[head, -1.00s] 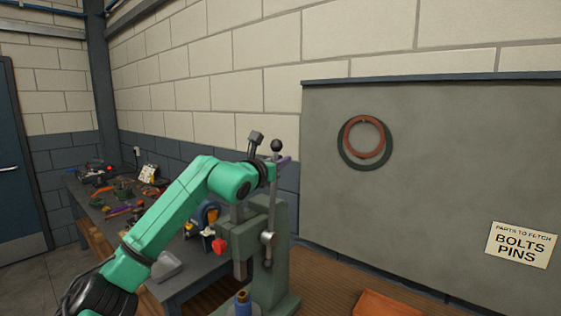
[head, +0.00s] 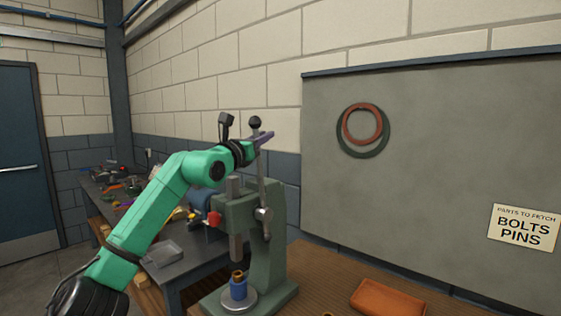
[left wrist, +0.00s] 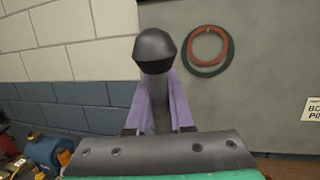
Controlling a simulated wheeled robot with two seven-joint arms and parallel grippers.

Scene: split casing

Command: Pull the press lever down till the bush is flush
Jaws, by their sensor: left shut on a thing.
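The green press (head: 264,245) stands on the bench with its lever upright, leaning very slightly left. The lever (head: 262,185) rises from a pivot at the press's side to a black knob (head: 255,122). My left gripper (head: 264,138) is shut on the lever just below the knob. In the left wrist view its purple fingers (left wrist: 160,108) lie either side of the rod, under the knob (left wrist: 155,50). The grey ram (head: 236,245) hangs just above the brass-coloured bush (head: 238,275), which stands up out of a blue part (head: 239,290) on the round plate. My right gripper is out of view.
An orange tray (head: 387,298) lies on the brown bench top right of the press. A cluttered grey side bench (head: 180,265) stands behind my left arm. A grey board (head: 440,180) with two rings and a sign is behind. The space right of the lever is clear.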

